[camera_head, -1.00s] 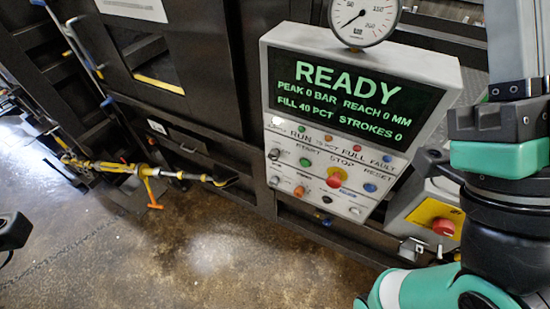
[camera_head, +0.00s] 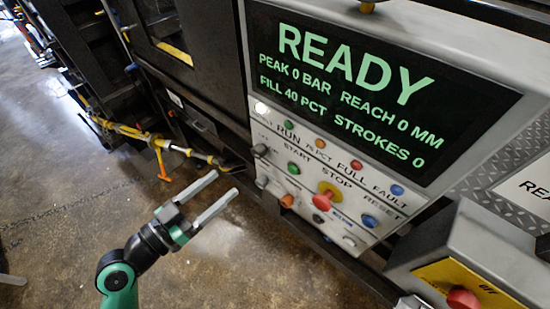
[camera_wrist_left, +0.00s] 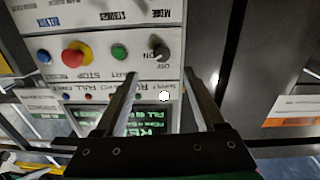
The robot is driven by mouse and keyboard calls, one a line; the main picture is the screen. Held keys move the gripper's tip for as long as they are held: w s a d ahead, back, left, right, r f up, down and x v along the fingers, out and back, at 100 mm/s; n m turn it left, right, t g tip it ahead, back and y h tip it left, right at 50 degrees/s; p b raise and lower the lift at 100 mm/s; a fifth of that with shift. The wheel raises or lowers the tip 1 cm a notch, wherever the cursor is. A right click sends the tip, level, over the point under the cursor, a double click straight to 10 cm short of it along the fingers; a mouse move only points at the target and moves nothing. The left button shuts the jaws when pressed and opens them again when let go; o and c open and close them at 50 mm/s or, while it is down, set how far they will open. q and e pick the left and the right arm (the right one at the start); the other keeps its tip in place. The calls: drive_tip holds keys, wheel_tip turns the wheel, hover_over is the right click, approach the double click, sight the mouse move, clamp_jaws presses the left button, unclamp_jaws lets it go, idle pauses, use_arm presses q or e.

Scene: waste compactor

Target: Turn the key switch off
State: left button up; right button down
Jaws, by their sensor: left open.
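The key switch (camera_head: 260,150) is a small dark knob at the left end of the button row on the control panel (camera_head: 352,219), beside the green start button. It also shows in the left wrist view (camera_wrist_left: 162,52), beside OFF and ON lettering. Its exact turn is too small to tell. My left gripper (camera_head: 226,182) is open and empty, in front of and left of the panel, its fingers pointing toward it. In the left wrist view the switch appears just beyond and between the fingertips (camera_wrist_left: 162,76), apart from them. My right gripper is not in view.
A READY display (camera_head: 370,85) sits above the buttons. A red stop button (camera_head: 323,201) is on the same panel, and a red knob on yellow (camera_head: 463,298) is at lower right. A yellow bar (camera_head: 140,134) extends left of the panel.

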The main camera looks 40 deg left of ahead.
sight(255, 155)
use_arm(q)
drive_tip(key=w+p, duration=0.2)
drive_tip(key=w, duration=0.9)
drive_tip(key=shift+w+r, duration=0.1)
drive_tip(key=shift+w, duration=0.25)
clamp_jaws()
